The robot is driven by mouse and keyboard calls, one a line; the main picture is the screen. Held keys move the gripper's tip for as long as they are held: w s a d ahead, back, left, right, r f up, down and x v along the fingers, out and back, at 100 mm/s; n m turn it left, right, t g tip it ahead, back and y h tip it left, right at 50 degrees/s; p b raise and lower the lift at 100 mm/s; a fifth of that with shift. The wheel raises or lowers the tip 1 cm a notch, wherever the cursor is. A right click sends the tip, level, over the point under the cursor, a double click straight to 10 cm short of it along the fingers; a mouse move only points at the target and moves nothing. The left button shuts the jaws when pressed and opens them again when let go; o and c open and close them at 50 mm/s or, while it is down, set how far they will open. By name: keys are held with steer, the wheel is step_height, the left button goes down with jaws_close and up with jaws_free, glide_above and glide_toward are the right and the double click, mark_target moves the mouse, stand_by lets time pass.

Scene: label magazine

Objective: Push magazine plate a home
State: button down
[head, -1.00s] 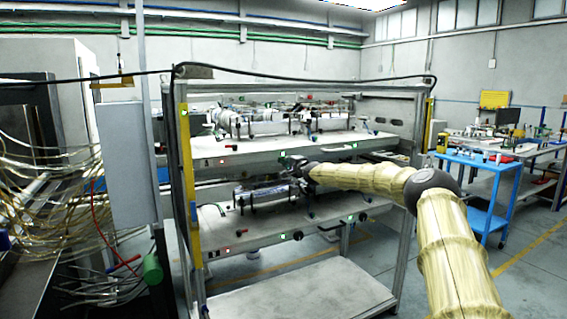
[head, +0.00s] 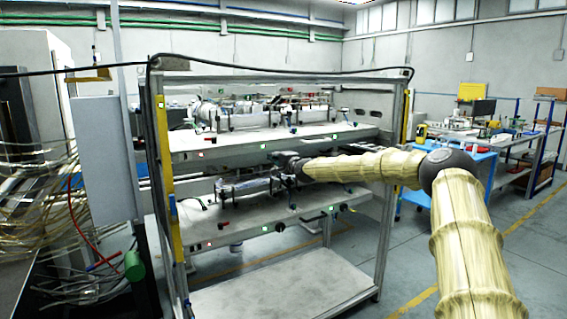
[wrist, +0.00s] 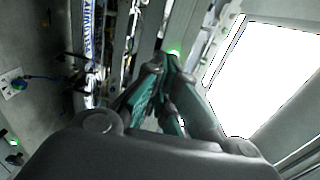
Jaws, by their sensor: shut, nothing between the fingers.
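Two long magazine assemblies lie in the grey rack, an upper one (head: 255,112) on the upper shelf and a lower one (head: 245,185) on the lower shelf. I cannot tell which part is magazine plate a. My gripper (wrist: 163,72) is shut and empty, its teal-padded fingers meeting at the tips. In the head view my gripper (head: 284,163) reaches in between the two shelves, at the right end of the lower assembly. I cannot tell whether it touches anything. The wrist view shows metal rails and a blue-and-white strip (wrist: 88,30) left of the fingertips.
The upper shelf (head: 225,143) lies close above my gripper. The lower shelf (head: 215,222) has small lit indicators along its front edge. The rack's bottom deck (head: 290,285) is bare. A blue trolley (head: 480,165) stands right of the rack, and a grey cabinet (head: 103,150) left.

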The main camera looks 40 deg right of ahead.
steer(key=s, duration=0.6)
steer(key=shift+s+a, duration=0.15)
steer(key=shift+a, duration=0.25)
steer(key=shift+a+f, duration=0.1)
